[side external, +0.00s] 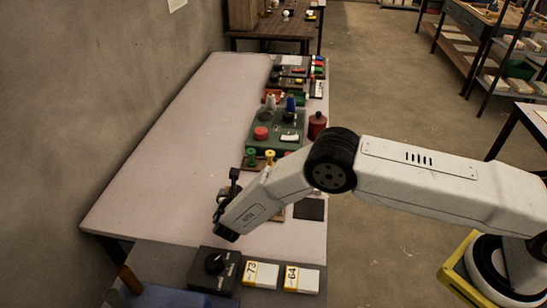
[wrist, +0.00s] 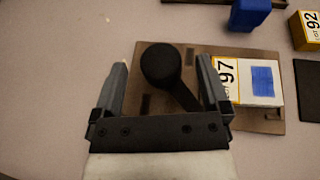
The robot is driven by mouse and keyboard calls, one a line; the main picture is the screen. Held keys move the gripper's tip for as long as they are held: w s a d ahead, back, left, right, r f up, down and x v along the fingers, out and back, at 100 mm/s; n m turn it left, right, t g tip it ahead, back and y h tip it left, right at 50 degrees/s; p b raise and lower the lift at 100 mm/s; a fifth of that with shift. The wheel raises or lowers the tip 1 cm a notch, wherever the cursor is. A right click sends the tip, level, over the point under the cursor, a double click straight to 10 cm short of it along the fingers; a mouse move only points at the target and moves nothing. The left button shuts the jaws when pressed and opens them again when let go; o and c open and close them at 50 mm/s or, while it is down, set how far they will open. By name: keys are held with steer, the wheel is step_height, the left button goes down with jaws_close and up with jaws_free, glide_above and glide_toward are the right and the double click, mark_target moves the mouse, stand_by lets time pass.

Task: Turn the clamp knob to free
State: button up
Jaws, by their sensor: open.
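A black round knob (wrist: 160,65) on a slanting black arm stands on a brown board (wrist: 215,55) in the wrist view; it looks like the clamp knob. In the side view a black piece (side external: 235,174) stands up beside my gripper, perhaps the same knob; I cannot be sure. My gripper (wrist: 162,85) is open, with one finger on each side of the knob and a gap showing on both sides. In the side view my gripper (side external: 221,205) is low over the table, its fingers partly hidden by my wrist. Whether it touches the knob is unclear.
A white box marked 97 (wrist: 245,82) lies on the board close to the right finger. A blue block (wrist: 250,14) and a yellow box marked 92 (wrist: 307,30) lie beyond. A black dial box (side external: 214,270) stands at the front. The table's left side (side external: 165,160) is clear.

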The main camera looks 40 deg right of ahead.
steer(key=shift+x, duration=1.45)
steer(key=c, duration=1.3)
